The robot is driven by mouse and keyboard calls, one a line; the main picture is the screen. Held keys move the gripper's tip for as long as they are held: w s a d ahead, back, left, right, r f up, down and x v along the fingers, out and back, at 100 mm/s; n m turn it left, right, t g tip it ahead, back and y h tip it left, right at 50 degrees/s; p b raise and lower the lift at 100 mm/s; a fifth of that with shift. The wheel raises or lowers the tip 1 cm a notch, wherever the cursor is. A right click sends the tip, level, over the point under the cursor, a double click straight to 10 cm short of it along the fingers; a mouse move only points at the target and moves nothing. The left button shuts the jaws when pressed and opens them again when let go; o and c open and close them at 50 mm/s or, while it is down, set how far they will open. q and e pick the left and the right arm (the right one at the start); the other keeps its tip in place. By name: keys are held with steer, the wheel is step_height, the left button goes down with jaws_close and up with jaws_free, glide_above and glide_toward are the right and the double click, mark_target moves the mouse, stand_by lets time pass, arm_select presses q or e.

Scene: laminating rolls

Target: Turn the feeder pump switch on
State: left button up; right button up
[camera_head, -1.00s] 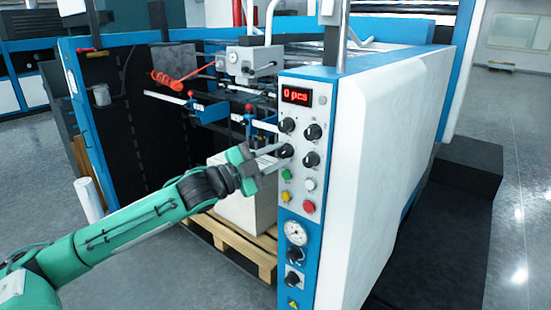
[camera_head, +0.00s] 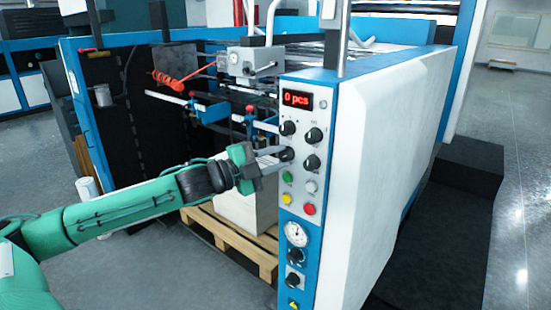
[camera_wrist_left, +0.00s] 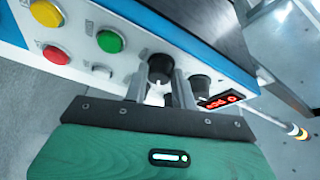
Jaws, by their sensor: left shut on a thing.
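The control panel (camera_head: 301,210) on the machine's blue and white end post carries several black rotary knobs below a red "0 pcs" display (camera_head: 297,99). The labels are too small to read, so I cannot tell which knob is the feeder pump switch. My left gripper (camera_head: 277,160) is shut on the left knob of the second row (camera_head: 287,154). In the left wrist view this black knob (camera_wrist_left: 160,68) sits between the two fingers (camera_wrist_left: 158,90), with a white mark on its front. My right gripper is not in view.
Green (camera_head: 287,176), yellow (camera_head: 286,199) and red (camera_head: 309,209) buttons sit just below the held knob. A gauge (camera_head: 295,233) is lower down. A pallet (camera_head: 232,243) with a white stack (camera_head: 245,212) stands behind my arm. Open floor lies at the lower left.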

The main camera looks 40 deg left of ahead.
arm_select(q)
steer(key=o, duration=1)
steer(key=shift+s+a+f, duration=0.1)
steer(key=shift+s+f, duration=0.05)
steer(key=shift+s+a+b, duration=0.2)
steer(key=shift+s+b, duration=0.05)
steer(key=shift+b, duration=0.05)
steer(key=shift+b+v, duration=0.55)
steer(key=shift+v, duration=0.35)
steer(key=shift+s, duration=0.15)
steer(key=p, duration=0.5)
glide_toward(281, 157)
steer(key=shift+r+v, duration=0.25)
steer(key=shift+v, duration=2.3)
steer(key=shift+f, duration=0.15)
